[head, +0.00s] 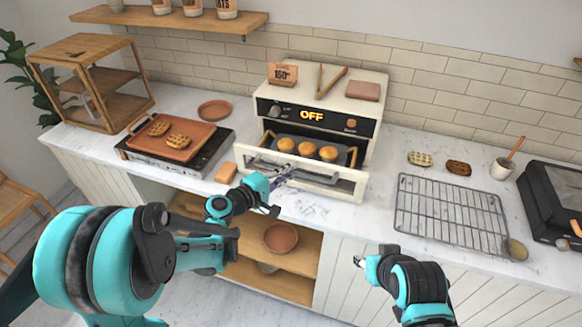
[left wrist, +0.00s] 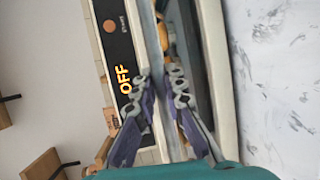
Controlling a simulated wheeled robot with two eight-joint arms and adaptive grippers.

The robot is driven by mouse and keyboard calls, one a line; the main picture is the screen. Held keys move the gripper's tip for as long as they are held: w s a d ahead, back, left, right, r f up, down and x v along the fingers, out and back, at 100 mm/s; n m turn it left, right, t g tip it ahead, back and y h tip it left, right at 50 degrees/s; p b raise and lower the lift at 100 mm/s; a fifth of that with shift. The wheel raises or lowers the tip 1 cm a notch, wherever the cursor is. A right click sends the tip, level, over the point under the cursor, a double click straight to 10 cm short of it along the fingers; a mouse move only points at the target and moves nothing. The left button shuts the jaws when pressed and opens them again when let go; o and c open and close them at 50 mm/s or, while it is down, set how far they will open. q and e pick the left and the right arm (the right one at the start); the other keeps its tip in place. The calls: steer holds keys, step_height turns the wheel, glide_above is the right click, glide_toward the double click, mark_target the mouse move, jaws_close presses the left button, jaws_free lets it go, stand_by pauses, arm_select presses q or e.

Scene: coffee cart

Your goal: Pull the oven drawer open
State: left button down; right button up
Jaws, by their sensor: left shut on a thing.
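The cream oven (head: 364,92) stands on the counter with a dark panel that reads OFF. Its drawer (head: 345,187) is out toward me, and a dark tray with golden buns (head: 307,148) shows in the opening. My left gripper (head: 284,174) is at the drawer front. In the left wrist view, the left gripper (left wrist: 160,82) is shut on the drawer's handle bar (left wrist: 152,40), with a purple-grey finger on each side. My right gripper (head: 361,262) is in front of the counter, apart from the oven; its jaws are too small to read.
A wire rack (head: 455,212) lies on the counter at right, near a dark appliance (head: 555,195). A griddle with an orange tray (head: 172,140) is left of the oven. Open shelves holding a bowl (head: 280,238) are below.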

arm_select(q)
steer(key=shift+s+a, duration=0.25)
steer(key=shift+s, duration=0.6)
steer(key=shift+s+a, duration=0.3)
steer(key=shift+s, duration=0.6)
steer(key=shift+s+a, duration=0.25)
steer(key=shift+s, duration=0.6)
steer(key=c, duration=1.6)
jaws_free()
steer(key=v, duration=1.2)
